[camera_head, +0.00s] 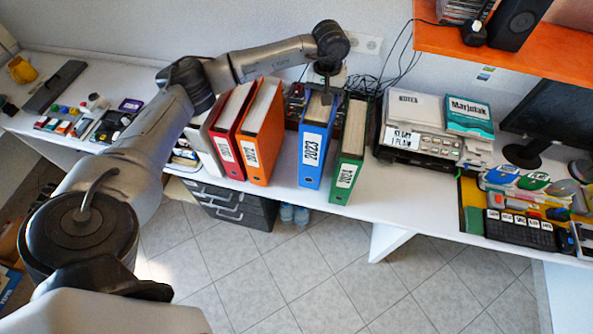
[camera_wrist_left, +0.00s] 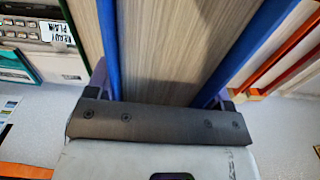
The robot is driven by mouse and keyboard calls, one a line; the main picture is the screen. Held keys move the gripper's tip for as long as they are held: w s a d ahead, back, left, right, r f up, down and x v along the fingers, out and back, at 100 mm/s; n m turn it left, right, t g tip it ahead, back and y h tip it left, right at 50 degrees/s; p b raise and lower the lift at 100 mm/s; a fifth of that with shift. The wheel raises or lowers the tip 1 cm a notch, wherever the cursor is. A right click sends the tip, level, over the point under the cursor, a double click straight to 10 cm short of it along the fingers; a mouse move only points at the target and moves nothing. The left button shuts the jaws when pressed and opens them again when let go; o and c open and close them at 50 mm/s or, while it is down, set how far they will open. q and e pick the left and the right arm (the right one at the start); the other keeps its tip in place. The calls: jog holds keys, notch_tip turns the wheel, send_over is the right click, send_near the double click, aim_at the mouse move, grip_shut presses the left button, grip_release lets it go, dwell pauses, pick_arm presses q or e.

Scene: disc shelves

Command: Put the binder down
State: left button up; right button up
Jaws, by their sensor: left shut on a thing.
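The blue binder (camera_head: 313,148), labelled 2023, stands upright on the white desk between the orange and green binders. My left gripper (camera_head: 328,72) reaches down onto its top from behind. In the left wrist view the gripper (camera_wrist_left: 160,90) is shut on the blue binder (camera_wrist_left: 112,50), with one finger on each outer side. The binder's pale page block (camera_wrist_left: 155,45) fills the space between its blue covers. The binder's bottom edge looks at desk level in the head view; I cannot tell whether it touches. My right gripper is not in view.
The green binder (camera_head: 347,165), labelled 2024, stands close on the right. The orange (camera_head: 259,135) and red (camera_head: 224,135) binders stand to the left, with a gap between. A printer (camera_head: 420,145) is farther right. The white desk's front edge (camera_head: 385,205) is near.

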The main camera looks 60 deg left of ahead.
pick_arm(q)
jog(key=s+a+f, duration=0.2)
jog(key=a+f, duration=0.3)
jog(key=f, duration=0.2)
jog(key=s+a+f+p, duration=0.1)
jog(key=s+a+f, duration=0.2)
jog(key=a+f, duration=0.2)
notch_tip(320, 180, down, 2)
jog(key=shift+a+f, duration=0.1)
jog(key=shift+a, duration=0.25)
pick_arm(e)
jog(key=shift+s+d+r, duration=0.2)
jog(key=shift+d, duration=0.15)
pick_arm(q)
jog(key=shift+f, duration=0.1)
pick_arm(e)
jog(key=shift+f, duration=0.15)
pick_arm(q)
jog(key=o, duration=1.4)
jog(key=shift+f, duration=0.1)
jog(key=shift+o, duration=0.9)
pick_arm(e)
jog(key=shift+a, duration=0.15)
